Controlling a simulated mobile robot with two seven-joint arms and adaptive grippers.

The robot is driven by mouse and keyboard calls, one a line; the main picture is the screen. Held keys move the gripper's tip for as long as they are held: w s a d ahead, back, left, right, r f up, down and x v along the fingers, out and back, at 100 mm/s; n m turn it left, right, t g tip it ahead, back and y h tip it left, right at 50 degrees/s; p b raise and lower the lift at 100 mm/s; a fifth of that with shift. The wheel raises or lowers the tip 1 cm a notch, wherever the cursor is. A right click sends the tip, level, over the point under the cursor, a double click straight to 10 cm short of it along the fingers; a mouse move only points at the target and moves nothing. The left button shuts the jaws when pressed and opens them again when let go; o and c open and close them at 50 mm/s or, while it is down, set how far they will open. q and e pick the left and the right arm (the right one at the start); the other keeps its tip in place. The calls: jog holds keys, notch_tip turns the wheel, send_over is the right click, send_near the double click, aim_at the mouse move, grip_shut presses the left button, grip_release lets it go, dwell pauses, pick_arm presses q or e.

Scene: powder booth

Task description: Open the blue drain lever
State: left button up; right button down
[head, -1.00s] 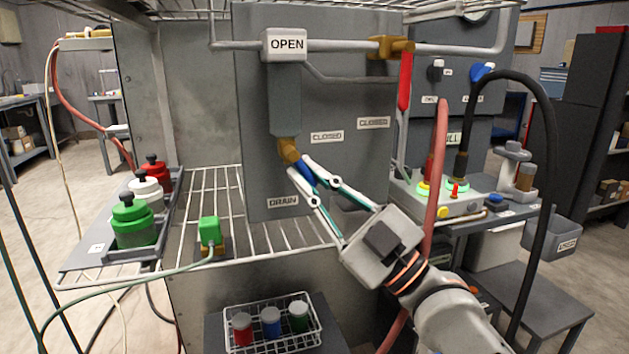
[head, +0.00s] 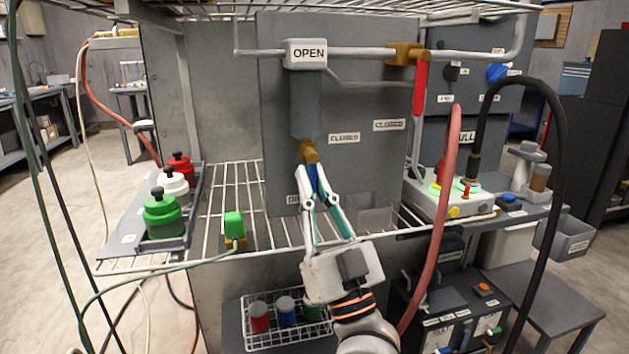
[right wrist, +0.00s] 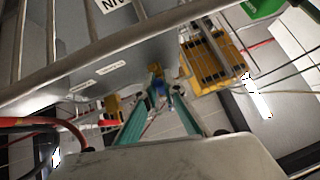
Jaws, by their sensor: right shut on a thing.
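The blue drain lever (head: 317,184) hangs from a brass valve (head: 309,152) at the bottom of the grey pipe, pointing down and slightly right. My right gripper (head: 315,178) reaches up from below with its fingers shut on the blue lever, one on each side. The lever also shows small between the fingers in the right wrist view (right wrist: 159,88), partly hidden by them. The drain label (head: 293,199) is mostly covered by a finger. My left gripper is not in view.
A red lever (head: 419,88) hangs from the brass valve at upper right. A wire shelf edge (head: 275,250) runs below the panel, close to my right gripper. A green block (head: 234,224) and several lidded pots stand left. A pink hose (head: 447,220) hangs right of my arm.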

dwell(0.3)
jog(key=c, duration=2.1)
grip_release()
jog(key=shift+a, duration=0.1)
jog(key=shift+c, duration=0.2)
jog(key=v, duration=1.2)
